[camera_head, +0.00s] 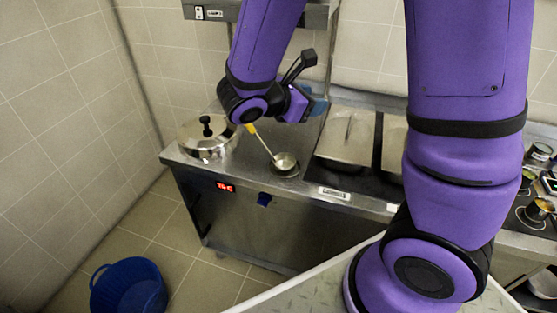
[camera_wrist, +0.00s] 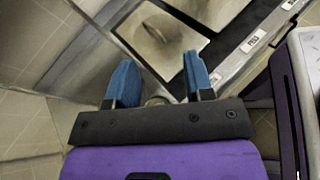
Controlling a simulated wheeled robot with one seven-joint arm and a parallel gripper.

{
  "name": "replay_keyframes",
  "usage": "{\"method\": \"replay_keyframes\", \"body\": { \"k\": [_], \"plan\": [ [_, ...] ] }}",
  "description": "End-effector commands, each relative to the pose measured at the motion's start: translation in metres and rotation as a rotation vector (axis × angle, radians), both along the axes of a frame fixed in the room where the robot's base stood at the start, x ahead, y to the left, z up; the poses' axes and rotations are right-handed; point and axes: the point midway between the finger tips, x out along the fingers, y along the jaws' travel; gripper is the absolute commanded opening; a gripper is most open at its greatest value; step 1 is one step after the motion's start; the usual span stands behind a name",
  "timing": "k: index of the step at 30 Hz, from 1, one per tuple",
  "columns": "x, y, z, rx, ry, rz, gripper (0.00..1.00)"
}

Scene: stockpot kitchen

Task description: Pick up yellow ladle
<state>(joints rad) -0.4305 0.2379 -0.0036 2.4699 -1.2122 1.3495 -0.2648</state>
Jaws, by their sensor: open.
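The yellow ladle (camera_head: 262,142) has a yellow handle end and a metal bowl. It leans up and to the left, with its bowl at a round well in the steel counter. My gripper (camera_head: 317,107) is above the counter, to the right of and higher in the picture than the yellow handle end, which shows close beside my wrist. In the wrist view, the blue fingers of my gripper (camera_wrist: 160,78) are spread apart with nothing clearly held. A small round metallic edge shows low between them; I cannot tell whether it belongs to the ladle.
A lidded silver pot (camera_head: 207,140) stands on the counter's left end. Covered rectangular pans (camera_head: 346,137) are set into the counter to the right. A blue basket (camera_head: 130,287) is on the floor. Small pots (camera_head: 540,209) stand at the far right.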

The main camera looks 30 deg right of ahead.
Motion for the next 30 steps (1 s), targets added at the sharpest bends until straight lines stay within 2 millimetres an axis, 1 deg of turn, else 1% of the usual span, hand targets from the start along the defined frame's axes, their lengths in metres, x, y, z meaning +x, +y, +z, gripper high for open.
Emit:
{"method": "replay_keyframes", "body": {
  "k": [1, 3, 5, 9, 13, 15, 18, 21, 24, 26, 30],
  "plan": [
    [0.010, 0.009, -0.011, -0.061, 0.045, 0.066, 0.48],
    [0.023, 0.021, -0.023, -0.145, 0.100, 0.164, 0.48],
    [0.034, 0.033, -0.035, -0.214, 0.142, 0.249, 0.48],
    [0.056, 0.065, -0.066, -0.375, 0.236, 0.451, 0.48],
    [0.068, 0.096, -0.098, -0.505, 0.304, 0.628, 0.48],
    [0.072, 0.111, -0.113, -0.562, 0.330, 0.707, 0.48],
    [0.075, 0.128, -0.130, -0.619, 0.357, 0.797, 0.48],
    [0.075, 0.138, -0.141, -0.657, 0.371, 0.851, 0.48],
    [0.078, 0.141, -0.146, -0.673, 0.378, 0.877, 0.48],
    [0.084, 0.138, -0.147, -0.676, 0.378, 0.881, 0.48],
    [0.101, 0.126, -0.147, -0.675, 0.378, 0.879, 0.48]
  ]
}}
